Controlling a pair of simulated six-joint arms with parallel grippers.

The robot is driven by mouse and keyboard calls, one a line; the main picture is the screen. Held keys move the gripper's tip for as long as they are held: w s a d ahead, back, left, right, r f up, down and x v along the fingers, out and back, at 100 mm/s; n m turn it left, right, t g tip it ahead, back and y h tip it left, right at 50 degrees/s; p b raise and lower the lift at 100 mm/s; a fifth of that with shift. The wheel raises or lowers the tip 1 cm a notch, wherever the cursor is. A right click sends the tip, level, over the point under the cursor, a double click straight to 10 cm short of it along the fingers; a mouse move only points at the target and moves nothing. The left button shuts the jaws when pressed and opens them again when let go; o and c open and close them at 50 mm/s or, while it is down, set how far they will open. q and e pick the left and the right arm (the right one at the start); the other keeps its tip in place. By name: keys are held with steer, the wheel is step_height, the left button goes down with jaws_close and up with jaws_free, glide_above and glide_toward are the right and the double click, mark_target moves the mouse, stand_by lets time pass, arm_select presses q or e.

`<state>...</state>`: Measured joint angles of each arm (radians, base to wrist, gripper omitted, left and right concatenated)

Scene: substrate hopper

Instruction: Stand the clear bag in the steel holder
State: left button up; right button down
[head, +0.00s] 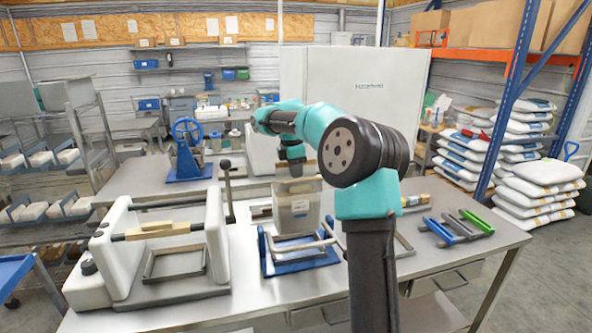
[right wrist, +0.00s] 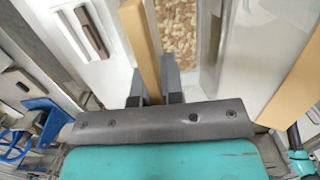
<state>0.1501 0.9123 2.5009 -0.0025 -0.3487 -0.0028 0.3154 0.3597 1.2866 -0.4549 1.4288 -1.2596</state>
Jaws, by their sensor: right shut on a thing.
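The clear bag (head: 300,208) hangs upright in the head view, with a small label on its front. My right gripper (head: 296,168) is at its top edge. In the right wrist view the two fingers (right wrist: 154,85) are shut on a tan strip (right wrist: 143,45) at the bag's rim. Brown granules (right wrist: 183,25) show beside the strip. A holder with steel bars on a blue base (head: 300,262) stands just in front of and below the bag. I cannot tell whether the bag's bottom touches it. My left gripper is not in view.
A white machine (head: 100,262) with a tan-gripped bar and a thin metal frame (head: 160,278) stands at the left. Blue, grey and green-handled tools (head: 455,228) lie at the right of the steel table. A blue hand-wheel device (head: 187,152) stands behind.

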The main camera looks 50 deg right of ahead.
steer(key=shift+f, duration=5.25)
steer(key=c, duration=1.2)
jaws_free()
steer(key=shift+o, duration=0.2)
steer(key=shift+f, duration=0.15)
steer(key=r, duration=0.5)
steer(key=a+r, duration=0.1)
steer(key=r, duration=0.5)
steer(key=w+a+r, duration=0.1)
steer(key=r, duration=0.5)
steer(key=shift+w+r, duration=0.1)
steer(key=shift+r, duration=0.15)
steer(key=shift+d, duration=0.1)
